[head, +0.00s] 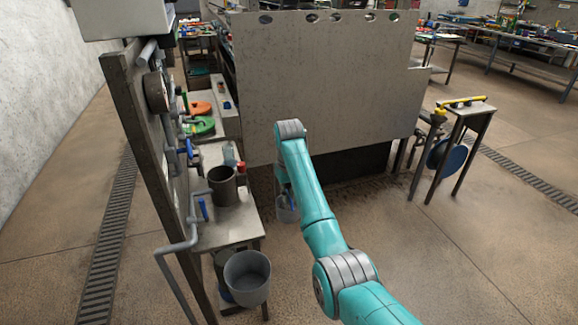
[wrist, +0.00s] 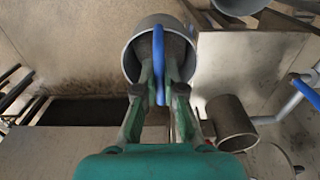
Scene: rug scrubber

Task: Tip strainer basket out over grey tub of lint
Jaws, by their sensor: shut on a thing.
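The strainer basket (head: 285,214) is a grey round cup with a blue handle. It hangs under my arm's far end in the head view, partly hidden by the arm. In the wrist view my gripper (wrist: 158,72) is shut on the blue handle (wrist: 159,45), with the basket's grey wall (wrist: 129,60) around the fingertips. A grey tub (head: 247,277) sits low at the front, below the side bench and nearer than the basket. The basket is apart from it, to its upper right. I cannot make out lint inside the tub.
A dark metal cylinder (head: 222,185) stands on the side bench (head: 232,229), beside pipes and a post. A large metal panel (head: 325,75) rises behind my gripper. A small stand (head: 467,115) is at right. Open floor (head: 440,255) lies at the right front.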

